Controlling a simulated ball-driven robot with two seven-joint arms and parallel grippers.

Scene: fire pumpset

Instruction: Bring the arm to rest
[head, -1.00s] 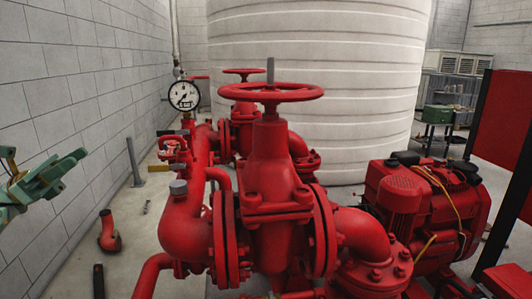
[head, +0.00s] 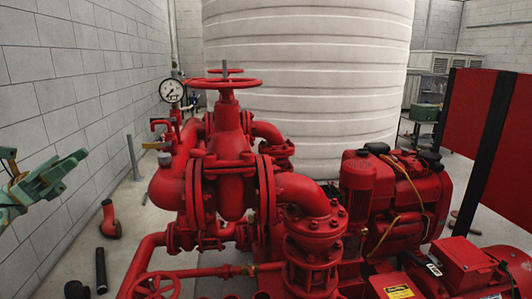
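My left gripper (head: 68,171), pale green, reaches in from the left edge of the head view, in front of the grey block wall. Its two fingers stand apart with nothing between them. It is clear of the red valve and pipes to its right. My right gripper is not in view.
A red engine (head: 395,195) and a red panel (head: 463,105) are at right. A white tank (head: 310,80) stands behind. A loose red elbow (head: 110,220) lies on the floor.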

